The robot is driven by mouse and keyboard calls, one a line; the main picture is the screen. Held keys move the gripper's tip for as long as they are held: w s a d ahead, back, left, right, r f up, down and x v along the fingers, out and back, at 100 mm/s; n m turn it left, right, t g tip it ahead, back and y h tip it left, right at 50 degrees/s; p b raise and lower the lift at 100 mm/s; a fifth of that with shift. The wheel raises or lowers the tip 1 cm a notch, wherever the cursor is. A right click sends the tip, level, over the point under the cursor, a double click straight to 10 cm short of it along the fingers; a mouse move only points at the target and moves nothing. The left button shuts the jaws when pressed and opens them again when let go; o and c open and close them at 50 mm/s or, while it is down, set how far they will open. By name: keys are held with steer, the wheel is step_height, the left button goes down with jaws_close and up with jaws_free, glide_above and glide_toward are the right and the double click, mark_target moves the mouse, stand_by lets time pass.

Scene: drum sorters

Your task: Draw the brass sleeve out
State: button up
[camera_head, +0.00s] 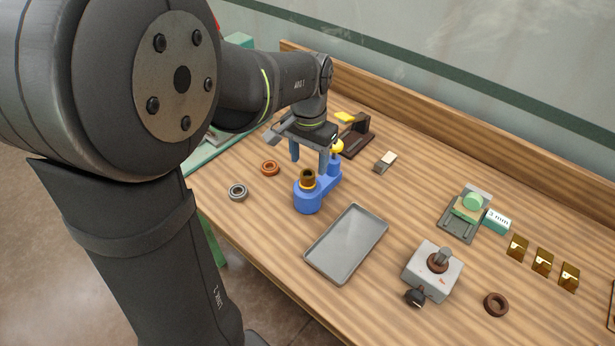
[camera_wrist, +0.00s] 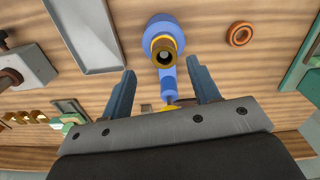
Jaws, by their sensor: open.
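The brass sleeve (camera_head: 307,177) stands upright in the round end of a blue holder (camera_head: 309,199), with a yellow ring around its base. In the wrist view the brass sleeve (camera_wrist: 165,56) shows as a hollow tube end in the blue holder (camera_wrist: 163,27), ahead of my fingers and between their lines. My gripper (camera_head: 309,160) is open and empty, just behind and above the sleeve in the head view. In the wrist view my gripper's fingers (camera_wrist: 160,76) are spread wide and do not touch the sleeve. How deep the sleeve sits is hidden.
A grey tray (camera_head: 346,244) lies right of the holder. An orange ring (camera_head: 270,168) and a grey ring (camera_head: 238,192) lie to its left. A grey box with a knob (camera_head: 432,271) stands farther right. A dark brown stand (camera_head: 357,136) is behind. Bare wood lies between them.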

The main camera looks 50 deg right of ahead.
mark_target(309, 175)
steer(key=shift+w+d+f, duration=0.15)
steer(key=shift+d+f, duration=0.05)
steer(key=shift+f, duration=1.2)
steer(key=shift+w+d+f, duration=0.15)
steer(key=shift+f, duration=1.2)
steer(key=shift+c, duration=0.3)
jaws_close()
steer(key=shift+r, duration=0.2)
steer(key=shift+r, duration=0.3)
steer(key=r, duration=0.3)
steer(key=shift+s+r, duration=0.4)
steer(key=s+a+r, duration=0.1)
steer(key=s+r, duration=0.5)
steer(key=s, duration=0.5)
steer(key=shift+r, duration=0.15)
